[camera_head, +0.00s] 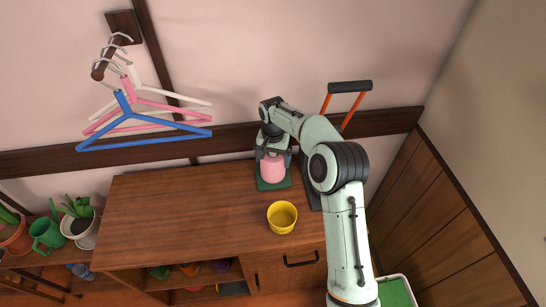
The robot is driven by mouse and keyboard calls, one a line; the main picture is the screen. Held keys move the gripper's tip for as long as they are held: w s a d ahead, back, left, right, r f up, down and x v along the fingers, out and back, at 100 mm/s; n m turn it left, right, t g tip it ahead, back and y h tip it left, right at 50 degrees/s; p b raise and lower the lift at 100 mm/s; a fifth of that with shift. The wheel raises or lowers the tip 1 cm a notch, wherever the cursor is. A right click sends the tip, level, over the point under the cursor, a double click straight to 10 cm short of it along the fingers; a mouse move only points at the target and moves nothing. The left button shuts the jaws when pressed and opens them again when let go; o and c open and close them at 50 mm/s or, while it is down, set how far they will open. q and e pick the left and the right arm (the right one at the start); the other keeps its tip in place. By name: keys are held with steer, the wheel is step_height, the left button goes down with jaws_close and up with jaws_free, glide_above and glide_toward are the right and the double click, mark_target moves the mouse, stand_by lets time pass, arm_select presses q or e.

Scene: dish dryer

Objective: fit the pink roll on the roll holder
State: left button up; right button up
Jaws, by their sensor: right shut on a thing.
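The pink roll (272,168) is upright near the back right of the wooden cabinet top. My right gripper (272,153) reaches down from above and is shut on the roll's upper end. The roll is in front of or over a dark green square base (274,186), which looks like the roll holder's foot. Any post of the holder is hidden by the roll and gripper. I cannot tell whether the roll rests on the base or hangs just above it. My left gripper is out of view.
A yellow cup (282,216) stands on the cabinet (170,215) in front of the roll. A dark object with an orange-legged handle (350,87) stands behind my right arm. Hangers (145,140) hang at the upper left; potted plants (82,220) are lower left. The cabinet top's left is clear.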

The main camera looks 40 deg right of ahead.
steer(key=o, duration=0.8)
steer(key=shift+c, duration=0.2)
steer(key=shift+r, duration=0.1)
step_height(320, 180, up, 13)
steer(key=shift+r+p, duration=0.15)
steer(key=shift+p, duration=0.9)
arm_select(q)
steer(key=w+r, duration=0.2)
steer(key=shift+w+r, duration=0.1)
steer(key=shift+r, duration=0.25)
